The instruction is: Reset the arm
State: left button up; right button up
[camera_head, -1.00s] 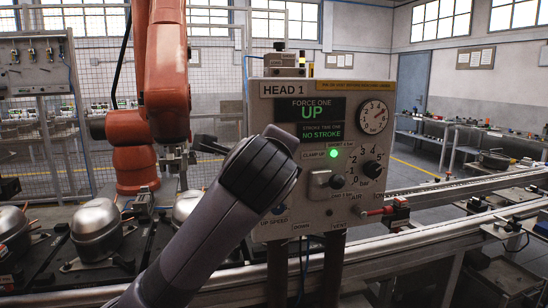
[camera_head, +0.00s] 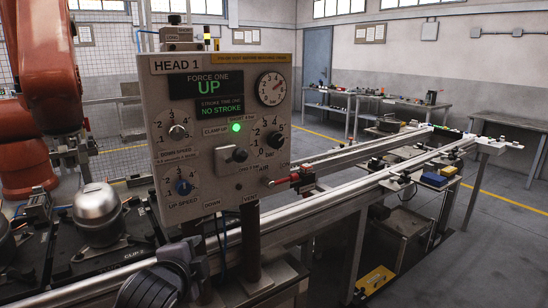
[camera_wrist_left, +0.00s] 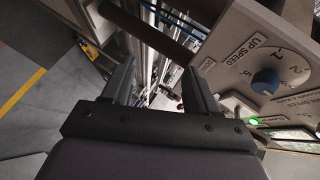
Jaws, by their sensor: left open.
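My left gripper (camera_wrist_left: 158,88) is open and empty in the left wrist view, its two dark fingers apart. In the head view my left arm shows low, below the front of the HEAD 1 control panel (camera_head: 155,110); its fingers are hard to make out there. In the wrist view the panel's blue UP SPEED knob (camera_wrist_left: 266,82) is to the right of the fingers, apart from them. The same blue knob (camera_head: 183,187) shows at the panel's lower left in the head view. My right gripper is not in view.
An orange robot arm (camera_head: 40,85) stands behind the panel at the left. A silver compressor dome (camera_head: 97,203) sits on a dark pallet. Metal rails (camera_head: 330,210) run to the right, with a red-handled valve (camera_head: 287,180) by the panel. Open floor lies at right.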

pick_arm(q)
jog(key=s+a+f+n+g+h, duration=0.1)
jog(key=s+f+n, duration=0.3)
jog(key=f, duration=0.5)
jog(key=s+f+n+g+h, duration=0.1)
jog(key=s+f+n, duration=0.1)
jog(key=s+f, duration=0.55)
jog(key=s+a+f+n, duration=0.3)
jog(key=s+f+n, duration=0.4)
jog(key=s+f, duration=0.4)
jog(key=s, duration=0.4)
jog(key=shift+a, duration=0.4)
jog(key=shift+f+g, duration=0.1)
jog(key=shift+g, duration=0.2)
